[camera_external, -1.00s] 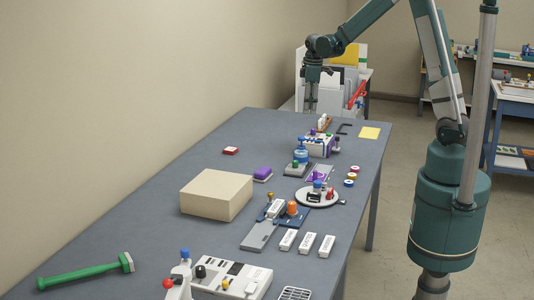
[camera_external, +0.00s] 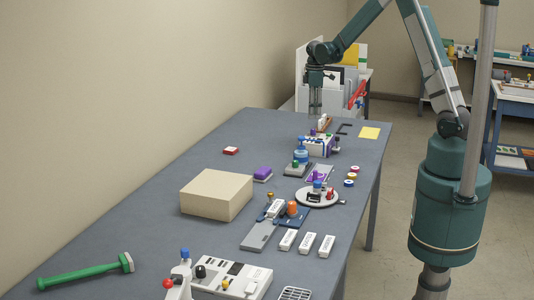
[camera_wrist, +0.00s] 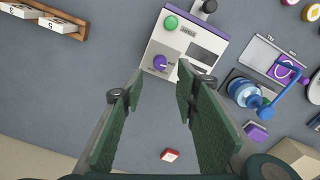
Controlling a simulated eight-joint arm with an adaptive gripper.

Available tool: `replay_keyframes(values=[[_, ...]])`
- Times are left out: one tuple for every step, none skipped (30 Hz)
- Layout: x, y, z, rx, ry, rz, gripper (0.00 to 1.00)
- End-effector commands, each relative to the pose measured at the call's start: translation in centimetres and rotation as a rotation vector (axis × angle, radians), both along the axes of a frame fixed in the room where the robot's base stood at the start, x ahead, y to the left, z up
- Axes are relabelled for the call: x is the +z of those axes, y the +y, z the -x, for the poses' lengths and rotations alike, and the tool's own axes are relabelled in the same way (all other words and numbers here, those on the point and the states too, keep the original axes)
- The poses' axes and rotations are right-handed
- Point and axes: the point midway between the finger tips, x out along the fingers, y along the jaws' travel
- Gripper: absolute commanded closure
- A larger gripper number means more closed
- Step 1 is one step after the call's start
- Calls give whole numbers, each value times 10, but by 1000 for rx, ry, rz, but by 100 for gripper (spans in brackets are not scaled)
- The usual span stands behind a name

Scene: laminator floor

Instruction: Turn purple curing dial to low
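The purple curing dial (camera_wrist: 160,62) is a round knob with a pale marker on the white-topped control box (camera_wrist: 185,70), which has a purple edge. A green button (camera_wrist: 170,22) and a dark display sit on the same box. In the external view the control box (camera_external: 318,151) stands near the far end of the table, with the dial too small to make out surely. My gripper (camera_wrist: 158,86) is open and empty, its two green-padded fingers apart below the dial in the wrist view. In the external view my gripper (camera_external: 316,112) hangs pointing down above the table, behind the box.
A wooden rack with white numbered tiles (camera_wrist: 45,18) is at upper left. A blue-handled device (camera_wrist: 247,94) stands right of the box, near a purple block (camera_wrist: 255,132). A red block (camera_wrist: 170,155) lies between the fingers' lower parts. Bare table lies left of the box.

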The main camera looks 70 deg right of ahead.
Motion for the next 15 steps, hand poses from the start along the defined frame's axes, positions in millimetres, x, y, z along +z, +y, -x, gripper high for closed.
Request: replay_keyframes(values=[[-1,0,0,0,0,0,70],[-1,0,0,0,0,0,70],[-2,0,0,0,0,0,70],[-3,0,0,0,0,0,70],[-5,0,0,0,0,0,70],[-7,0,0,0,0,0,70],[-9,0,0,0,0,0,70],[-11,0,0,0,0,0,70],[-14,0,0,0,0,0,70],[-16,0,0,0,0,0,70],[-19,0,0,0,0,0,70],[-23,0,0,0,0,0,70],[-27,0,0,0,0,0,70],[-30,0,0,0,0,0,70],[-34,0,0,0,0,0,70]])
